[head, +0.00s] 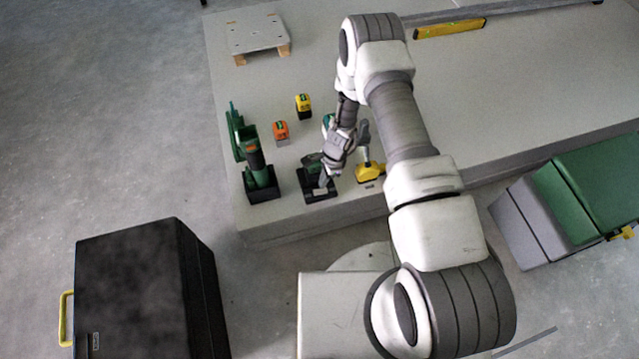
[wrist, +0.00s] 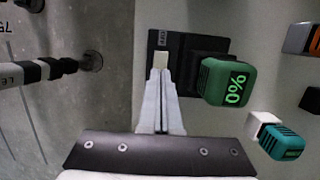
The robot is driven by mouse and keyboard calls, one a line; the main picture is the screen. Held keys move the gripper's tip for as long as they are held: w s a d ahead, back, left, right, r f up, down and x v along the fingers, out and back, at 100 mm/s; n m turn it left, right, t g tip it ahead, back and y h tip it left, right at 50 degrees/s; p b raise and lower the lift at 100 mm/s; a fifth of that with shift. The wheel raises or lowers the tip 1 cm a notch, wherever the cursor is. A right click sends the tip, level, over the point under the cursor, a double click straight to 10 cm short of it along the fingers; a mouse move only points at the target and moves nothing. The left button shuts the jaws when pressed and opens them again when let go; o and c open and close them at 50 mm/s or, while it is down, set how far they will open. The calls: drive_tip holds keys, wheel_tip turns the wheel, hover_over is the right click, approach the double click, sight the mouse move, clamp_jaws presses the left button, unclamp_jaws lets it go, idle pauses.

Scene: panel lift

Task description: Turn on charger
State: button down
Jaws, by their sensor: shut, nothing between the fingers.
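The charger (head: 320,196) is a flat black unit near the front edge of the grey platform; its black body (wrist: 184,62) is also in the wrist view. My gripper (head: 326,181) is at the charger, pointing down. In the wrist view its fingers (wrist: 160,72) are together and empty, over the charger's left part beside the battery. A small pale block shows at the fingertips; I cannot tell if it is a switch or whether they touch. A small label (wrist: 163,38) lies just beyond.
A green drill (head: 256,170) stands left of the charger, a yellow tool (head: 369,173) right. Orange (head: 281,130) and yellow (head: 304,104) batteries stand behind. A black case (head: 130,285) and a green box (head: 590,185) flank the front.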

drive_tip(key=p+v, duration=0.2)
drive_tip(key=v, duration=0.8)
drive_tip(key=shift+a+r, duration=0.15)
drive_tip(key=shift+r, duration=0.3)
drive_tip(key=shift+s, duration=0.15)
